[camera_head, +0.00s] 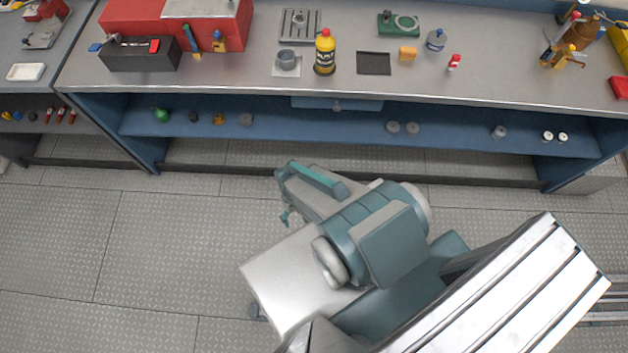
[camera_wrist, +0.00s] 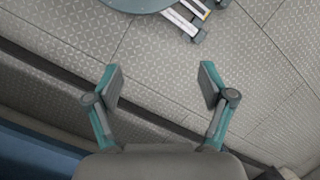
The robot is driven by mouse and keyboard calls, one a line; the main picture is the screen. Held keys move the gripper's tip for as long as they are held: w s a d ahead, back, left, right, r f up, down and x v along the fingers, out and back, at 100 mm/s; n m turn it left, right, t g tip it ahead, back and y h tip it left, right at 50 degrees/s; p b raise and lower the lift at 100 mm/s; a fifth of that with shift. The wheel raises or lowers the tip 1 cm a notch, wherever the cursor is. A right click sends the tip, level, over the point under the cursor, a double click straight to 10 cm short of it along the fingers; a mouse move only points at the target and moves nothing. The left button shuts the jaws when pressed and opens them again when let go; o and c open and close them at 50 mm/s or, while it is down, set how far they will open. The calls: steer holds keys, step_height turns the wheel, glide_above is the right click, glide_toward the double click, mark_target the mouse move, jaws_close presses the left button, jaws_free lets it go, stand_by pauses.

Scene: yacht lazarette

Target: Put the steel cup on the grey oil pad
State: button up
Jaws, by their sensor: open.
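A darker grey flat pad (camera_head: 373,63) lies bare to the right of the bottle. I cannot tell for sure which of the two is the oil pad. My gripper (camera_wrist: 161,84) is open and empty in the wrist view, with bare floor between its fingers. In the head view it is partly hidden by my arm, over the floor in front of the bench, well apart from the cup. The wrist view shows neither cup nor pad.
A yellow bottle with a red cap (camera_head: 325,53) stands close right of the cup. A slotted grey tray (camera_head: 299,26) lies behind the cup. A black open box (camera_head: 139,54) and red case (camera_head: 176,22) are to the left.

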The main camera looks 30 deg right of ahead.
steer(key=s+d+r+g+h, duration=0.1)
steer(key=s+d+r+g, duration=0.1)
steer(key=s, duration=0.5)
steer(key=shift+s+g, duration=0.3)
steer(key=shift+g, duration=0.6)
step_height(320, 180, down, 10)
steer(key=b, duration=1)
steer(key=shift+f, duration=0.25)
